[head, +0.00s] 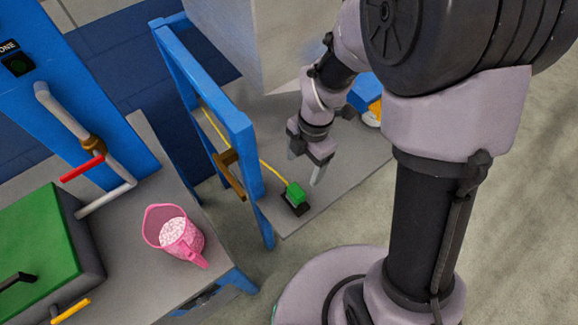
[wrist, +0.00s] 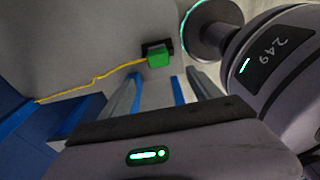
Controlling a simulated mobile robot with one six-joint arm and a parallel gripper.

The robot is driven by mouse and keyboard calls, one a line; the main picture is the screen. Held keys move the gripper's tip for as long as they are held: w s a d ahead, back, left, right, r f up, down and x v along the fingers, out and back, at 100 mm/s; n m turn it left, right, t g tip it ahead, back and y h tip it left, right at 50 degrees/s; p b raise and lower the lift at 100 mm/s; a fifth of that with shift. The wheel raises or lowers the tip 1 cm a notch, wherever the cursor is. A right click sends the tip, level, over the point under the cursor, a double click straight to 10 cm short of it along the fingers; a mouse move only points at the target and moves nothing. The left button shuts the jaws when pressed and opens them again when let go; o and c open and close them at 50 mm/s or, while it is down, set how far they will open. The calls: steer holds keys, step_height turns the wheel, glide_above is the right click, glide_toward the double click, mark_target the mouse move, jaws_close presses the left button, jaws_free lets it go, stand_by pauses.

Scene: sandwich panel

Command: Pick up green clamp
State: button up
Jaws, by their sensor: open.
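The green clamp (head: 295,193) is a small green block on a black base, with a yellow cord running from it. It sits near the front corner of the grey table (head: 345,185). In the wrist view the green clamp (wrist: 158,58) lies at the upper middle, beyond my fingertips. My gripper (head: 306,168) is open and empty, above the table, a little behind and right of the clamp. In the wrist view my gripper (wrist: 165,88) shows its two fingers apart, with nothing between them touching.
A blue frame (head: 225,105) with a brown handle (head: 228,172) stands left of the clamp. A pink jug (head: 178,235) with white contents stands on the left table. A large grey box (head: 265,40) is behind. A blue and orange object (head: 366,92) lies behind my arm.

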mark_target(296, 190)
steer(key=f+b, duration=0.1)
steer(key=f, duration=0.2)
steer(key=f+b, duration=0.1)
steer(key=f, duration=0.2)
steer(key=f+b, duration=0.1)
steer(key=f, duration=0.2)
steer(key=shift+s+a, duration=0.3)
steer(key=shift+s, duration=0.05)
steer(key=f+b, duration=0.1)
steer(key=f, duration=0.1)
steer(key=a+f+b, duration=0.1)
steer(key=f, duration=0.2)
steer(key=shift+b, duration=0.35)
steer(key=shift+r, duration=0.15)
steer(key=shift+c, duration=0.4)
jaws_close()
steer(key=shift+r, duration=0.1)
steer(key=shift+w+r+p, duration=0.1)
steer(key=shift+r+p, duration=0.15)
steer(key=shift+p, duration=0.05)
step_height(296, 190, up, 3)
steer(key=shift+d+r+p, duration=0.15)
steer(key=shift+r+p, duration=0.05)
steer(key=shift+p, duration=0.75)
steer(key=s+d+p, duration=0.3)
steer(key=s+d, duration=0.7)
steer(key=d, duration=0.2)
steer(key=shift+d+r, duration=0.2)
steer(key=shift+r, duration=0.25)
